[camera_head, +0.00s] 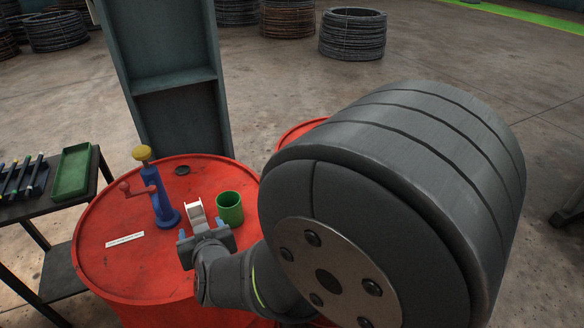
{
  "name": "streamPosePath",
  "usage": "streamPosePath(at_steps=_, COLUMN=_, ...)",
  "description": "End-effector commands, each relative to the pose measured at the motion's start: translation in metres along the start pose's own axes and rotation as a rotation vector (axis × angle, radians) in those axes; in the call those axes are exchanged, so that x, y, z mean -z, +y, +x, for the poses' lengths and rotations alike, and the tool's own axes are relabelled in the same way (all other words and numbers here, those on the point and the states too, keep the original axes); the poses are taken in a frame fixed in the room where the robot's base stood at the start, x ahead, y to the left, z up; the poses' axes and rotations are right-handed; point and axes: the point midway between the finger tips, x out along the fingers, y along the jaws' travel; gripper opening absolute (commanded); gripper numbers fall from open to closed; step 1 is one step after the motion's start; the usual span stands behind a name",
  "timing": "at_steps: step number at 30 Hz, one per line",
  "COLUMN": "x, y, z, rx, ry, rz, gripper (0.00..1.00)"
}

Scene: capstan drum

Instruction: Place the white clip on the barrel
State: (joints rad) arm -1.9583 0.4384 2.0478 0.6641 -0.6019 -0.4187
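The red barrel (112,262) stands at the lower left, its round top seen from above. My gripper (204,227) is over the right part of that top, pointing away from the camera. A small white piece with a dark middle, seemingly the white clip (195,209), shows upright right at the gripper's front. The gripper's body and wrist hide its lower end. I cannot tell whether the fingers are closed on it or whether it touches the barrel top.
A blue post with a yellow knob and red crank (163,203) stands left of my gripper. A green cup (230,207) is close on its right. A side table holds a green tray (72,172).

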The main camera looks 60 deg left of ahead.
Motion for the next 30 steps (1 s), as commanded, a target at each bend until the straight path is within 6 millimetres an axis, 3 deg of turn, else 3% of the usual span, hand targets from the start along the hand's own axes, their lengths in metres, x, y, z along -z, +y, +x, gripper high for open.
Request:
streamPosePath(at_steps=15, x=-0.001, y=0.001, z=0.088, rx=-0.002, ry=-0.002, rz=0.001, gripper=0.66)
streamPosePath(at_steps=25, x=0.000, y=0.001, z=0.112, rx=-0.001, ry=-0.002, rz=0.001, gripper=0.66)
streamPosePath(at_steps=30, x=-0.001, y=0.001, z=0.137, rx=-0.002, ry=-0.003, rz=0.001, gripper=0.66)
